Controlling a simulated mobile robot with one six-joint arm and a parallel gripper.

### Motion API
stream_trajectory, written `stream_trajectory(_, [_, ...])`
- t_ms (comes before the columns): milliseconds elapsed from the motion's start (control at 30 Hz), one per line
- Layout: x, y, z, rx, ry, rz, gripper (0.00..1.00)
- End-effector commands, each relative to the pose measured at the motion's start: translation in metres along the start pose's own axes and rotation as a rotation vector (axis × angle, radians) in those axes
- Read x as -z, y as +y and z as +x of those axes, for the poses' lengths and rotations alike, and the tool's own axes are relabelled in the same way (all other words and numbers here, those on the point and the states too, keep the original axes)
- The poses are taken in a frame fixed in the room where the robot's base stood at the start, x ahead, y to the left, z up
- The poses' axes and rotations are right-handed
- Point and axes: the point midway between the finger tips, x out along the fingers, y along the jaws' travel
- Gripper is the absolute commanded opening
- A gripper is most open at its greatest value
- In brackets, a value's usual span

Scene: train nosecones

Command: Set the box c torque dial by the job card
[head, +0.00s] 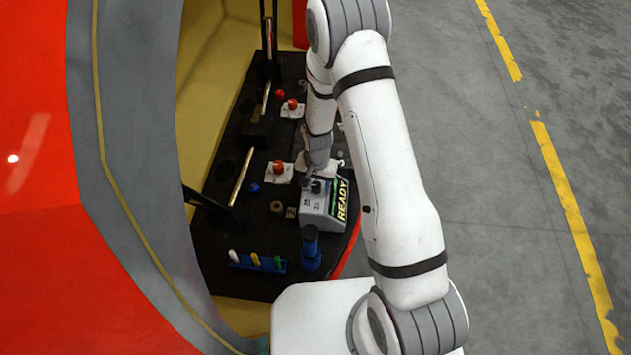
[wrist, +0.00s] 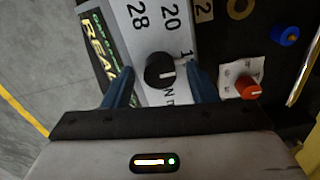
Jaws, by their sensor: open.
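In the head view my gripper (head: 313,184) is over the box's top, hiding part of the dial. No job card is clearly readable.
Red knobs on white cards (head: 279,172) lie left of the box, with a blue knob (head: 254,188) and a tan ring (head: 277,206) nearby. A blue cylinder (head: 311,248) and a blue rack (head: 256,264) with coloured pegs stand in front. Open floor lies right.

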Motion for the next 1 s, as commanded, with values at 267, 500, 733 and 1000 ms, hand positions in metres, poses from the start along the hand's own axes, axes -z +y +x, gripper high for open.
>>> stream_trajectory(267, [-0.0002, -0.0003, 0.0002, 0.000, 0.000, -0.001, 0.47])
stream_trajectory(500, [-0.0004, -0.0004, 0.0000, 0.000, 0.000, -0.001, 0.28])
stream_trajectory(733, [-0.0005, -0.0006, -0.0001, 0.000, 0.000, -0.002, 0.09])
stream_trajectory(1000, [-0.0004, -0.0009, 0.0010, 0.000, 0.000, -0.028, 0.08])
